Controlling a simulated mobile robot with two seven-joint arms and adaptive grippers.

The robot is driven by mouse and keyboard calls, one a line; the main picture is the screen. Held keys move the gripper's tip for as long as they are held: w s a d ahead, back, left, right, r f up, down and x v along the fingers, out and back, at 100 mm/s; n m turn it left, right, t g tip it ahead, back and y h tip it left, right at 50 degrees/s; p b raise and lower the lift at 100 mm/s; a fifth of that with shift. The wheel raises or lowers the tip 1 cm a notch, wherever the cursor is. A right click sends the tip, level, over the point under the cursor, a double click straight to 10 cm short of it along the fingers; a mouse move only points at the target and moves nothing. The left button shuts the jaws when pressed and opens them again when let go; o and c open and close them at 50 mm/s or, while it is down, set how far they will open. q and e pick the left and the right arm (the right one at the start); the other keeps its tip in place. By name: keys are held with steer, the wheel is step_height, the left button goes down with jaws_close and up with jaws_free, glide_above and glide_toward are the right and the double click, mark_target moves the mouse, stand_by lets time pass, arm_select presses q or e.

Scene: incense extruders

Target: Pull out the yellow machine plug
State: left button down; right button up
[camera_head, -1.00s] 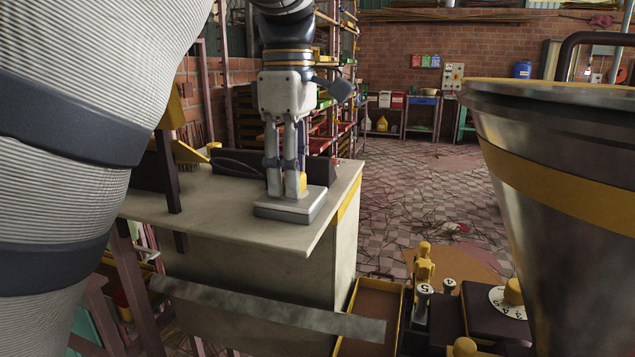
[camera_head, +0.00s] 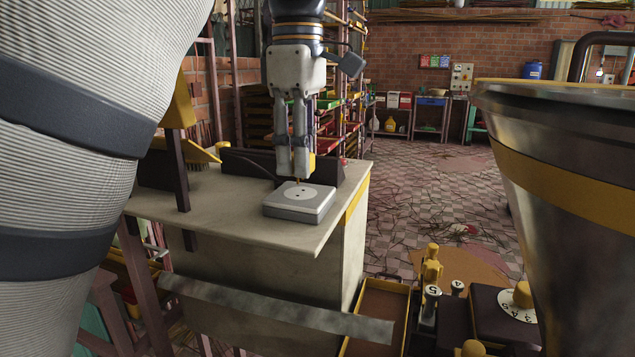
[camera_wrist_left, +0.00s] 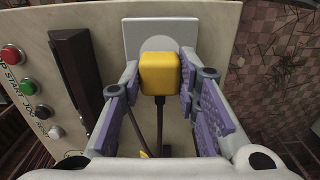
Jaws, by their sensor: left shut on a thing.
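The yellow plug (camera_wrist_left: 161,74) is between the fingers of my left gripper (camera_head: 293,170), which is shut on it. In the head view, part of the yellow plug (camera_head: 312,162) shows at the fingertips, with a thin pin beneath. The white socket box (camera_head: 300,200) sits on the machine's beige top (camera_head: 220,205), its round face with holes exposed. The plug is just above the socket, apart from it. In the wrist view the socket box (camera_wrist_left: 134,36) is behind the plug, partly hidden by it, and a dark cord hangs from the plug. My right gripper is not in view.
A large metal hopper with a yellow band (camera_head: 560,180) stands at the right. A panel with red (camera_wrist_left: 12,55), green and other buttons is left in the wrist view. A dark bar (camera_wrist_left: 75,70) lies beside the socket. Floor beyond is mostly open.

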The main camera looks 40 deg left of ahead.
arm_select(q)
steer(key=shift+r, duration=1.55)
